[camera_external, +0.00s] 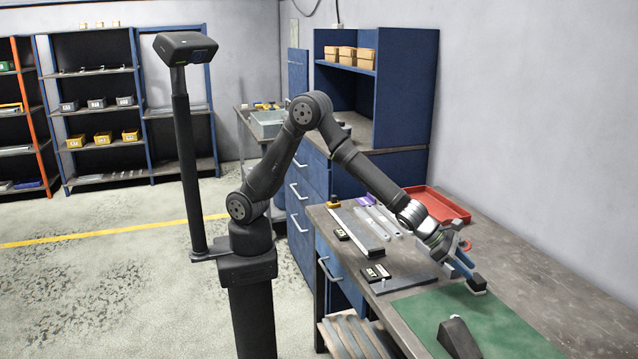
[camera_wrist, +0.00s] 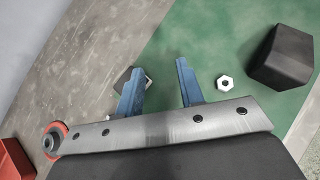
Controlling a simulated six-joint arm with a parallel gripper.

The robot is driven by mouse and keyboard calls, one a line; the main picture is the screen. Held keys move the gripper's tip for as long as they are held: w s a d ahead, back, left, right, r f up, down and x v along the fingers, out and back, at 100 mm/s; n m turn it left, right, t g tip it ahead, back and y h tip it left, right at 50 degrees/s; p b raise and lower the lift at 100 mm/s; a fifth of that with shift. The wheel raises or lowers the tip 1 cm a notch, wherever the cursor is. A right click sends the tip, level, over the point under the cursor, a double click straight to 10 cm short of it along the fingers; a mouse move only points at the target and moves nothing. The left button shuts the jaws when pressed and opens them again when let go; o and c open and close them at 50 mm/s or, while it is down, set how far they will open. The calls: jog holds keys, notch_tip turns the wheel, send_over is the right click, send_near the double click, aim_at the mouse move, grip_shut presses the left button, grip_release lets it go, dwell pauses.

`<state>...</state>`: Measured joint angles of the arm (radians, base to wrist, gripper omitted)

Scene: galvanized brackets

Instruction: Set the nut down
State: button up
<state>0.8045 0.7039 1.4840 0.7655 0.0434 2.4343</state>
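A silver hex nut (camera_wrist: 225,84) lies flat on the green mat (camera_wrist: 205,35) in the wrist view, just right of my right finger and apart from it. My gripper (camera_wrist: 160,68) has its two blue fingers spread, with nothing held between them. In the external view my gripper (camera_external: 462,270) is low over the far edge of the green mat (camera_external: 425,310).
A dark block (camera_wrist: 283,57) stands right of the nut; a dark wedge (camera_external: 459,338) shows near the mat's front. A small dark piece (camera_wrist: 122,76) is partly behind my left finger. A red tray (camera_external: 438,204) lies behind. Bench at right (camera_external: 560,285) is clear.

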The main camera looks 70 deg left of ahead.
jog(key=s+d+r+n+y, duration=0.3)
jog(key=s+r, duration=0.1)
jog(key=n+g+y, duration=0.2)
jog(key=g+y, duration=0.1)
jog(key=g, duration=0.1)
send_near(452, 317)
jog(key=x, duration=0.2)
jog(key=shift+w+d+f, duration=0.2)
jog(key=shift+d+f, duration=0.05)
jog(key=shift+d, duration=0.1)
jog(key=shift+t, duration=0.3)
jog(key=shift+x, duration=2.75)
jog(key=shift+a, duration=0.1)
grip_shut()
